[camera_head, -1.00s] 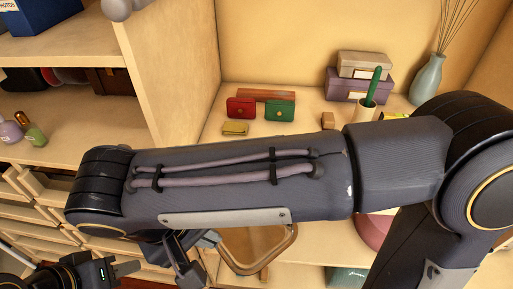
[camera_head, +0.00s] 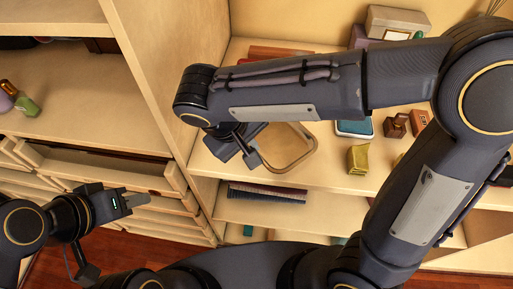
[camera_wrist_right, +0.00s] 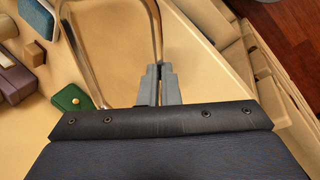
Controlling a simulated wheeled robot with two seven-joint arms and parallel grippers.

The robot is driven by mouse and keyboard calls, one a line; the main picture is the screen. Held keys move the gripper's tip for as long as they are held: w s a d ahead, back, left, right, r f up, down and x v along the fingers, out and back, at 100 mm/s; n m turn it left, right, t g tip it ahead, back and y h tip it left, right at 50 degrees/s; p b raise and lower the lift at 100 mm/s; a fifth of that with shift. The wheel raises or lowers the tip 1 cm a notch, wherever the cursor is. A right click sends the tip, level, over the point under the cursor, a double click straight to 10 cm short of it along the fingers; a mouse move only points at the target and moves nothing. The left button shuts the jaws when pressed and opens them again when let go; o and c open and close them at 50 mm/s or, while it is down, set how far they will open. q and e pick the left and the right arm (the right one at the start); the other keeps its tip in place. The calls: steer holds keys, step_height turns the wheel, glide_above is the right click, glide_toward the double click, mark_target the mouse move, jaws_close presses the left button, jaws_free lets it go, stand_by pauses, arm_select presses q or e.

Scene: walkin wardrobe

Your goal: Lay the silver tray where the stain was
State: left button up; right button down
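The silver tray (camera_head: 313,165) has a rounded metal rim and a shiny face that mirrors the beige shelf. It is partly hidden behind my right forearm in the head view. My right gripper (camera_head: 250,152) is at its left edge. In the right wrist view the fingers (camera_wrist_right: 158,88) are closed together on the tray rim (camera_wrist_right: 158,30). The tray appears over the shelf surface; I cannot tell whether it touches it. No stain can be made out. My left gripper (camera_head: 132,202) is empty, low at the left, in front of the drawers; its finger gap is unclear.
A green wallet (camera_wrist_right: 72,98) lies close to the tray rim. Folded dark cloth (camera_head: 265,193) lies on the shelf below. A wooden upright (camera_head: 165,70) borders the left.

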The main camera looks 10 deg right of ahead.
steer(key=shift+w+d+f, duration=0.3)
steer(key=shift+w+f, duration=0.15)
steer(key=shift+f, duration=0.15)
steer(key=shift+w+d+f, duration=0.3)
steer(key=shift+w+f, duration=0.1)
steer(key=shift+f, duration=0.15)
steer(key=x, duration=0.3)
steer(key=shift+a+f, duration=0.25)
steer(key=shift+f, duration=0.3)
steer(key=shift+f, duration=0.15)
steer(key=c, duration=2)
jaws_free()
steer(key=shift+c, duration=0.2)
steer(key=shift+o, duration=0.5)
